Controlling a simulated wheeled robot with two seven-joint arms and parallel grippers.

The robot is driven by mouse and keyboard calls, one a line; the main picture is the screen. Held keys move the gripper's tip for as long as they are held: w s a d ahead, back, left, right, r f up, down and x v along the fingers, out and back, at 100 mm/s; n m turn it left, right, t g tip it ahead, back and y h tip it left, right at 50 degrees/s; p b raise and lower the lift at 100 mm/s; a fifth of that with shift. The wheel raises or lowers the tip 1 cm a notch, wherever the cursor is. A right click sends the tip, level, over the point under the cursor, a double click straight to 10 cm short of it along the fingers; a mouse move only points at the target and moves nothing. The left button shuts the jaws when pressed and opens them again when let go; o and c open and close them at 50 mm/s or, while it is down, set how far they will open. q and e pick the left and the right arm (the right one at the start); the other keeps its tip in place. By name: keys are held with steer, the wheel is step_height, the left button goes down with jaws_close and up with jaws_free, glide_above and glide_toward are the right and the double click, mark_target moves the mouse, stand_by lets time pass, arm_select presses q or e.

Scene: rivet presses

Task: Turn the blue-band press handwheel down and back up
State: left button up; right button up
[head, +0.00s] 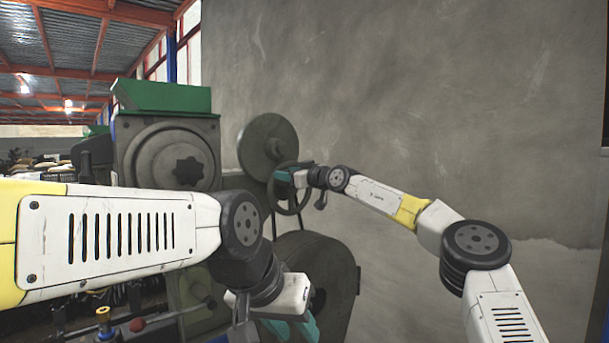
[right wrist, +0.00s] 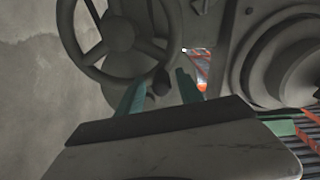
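The dark grey handwheel (head: 291,211) is on the right side of the grey press with a green top (head: 165,97). It also shows at upper left in the right wrist view (right wrist: 118,34), with spokes, a hub and a dark knob (right wrist: 161,83) near its lower rim. My right gripper (head: 278,177) is at the wheel. In the right wrist view its teal fingers (right wrist: 160,80) stand apart with the knob between them, and gaps seem to show on both sides. My left gripper (head: 290,328) is low in the head view, its fingertips cut off or hidden. I see no blue band.
A round grey disc (head: 267,146) is behind and above the wheel, and a large curved housing (head: 322,280) is below it. A bare grey wall (head: 440,110) fills the right. A red knob (head: 137,325) on a lever shows at lower left.

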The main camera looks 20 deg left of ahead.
steer(key=v, duration=0.7)
steer(key=shift+s+d, duration=0.25)
steer(key=shift+d, duration=0.1)
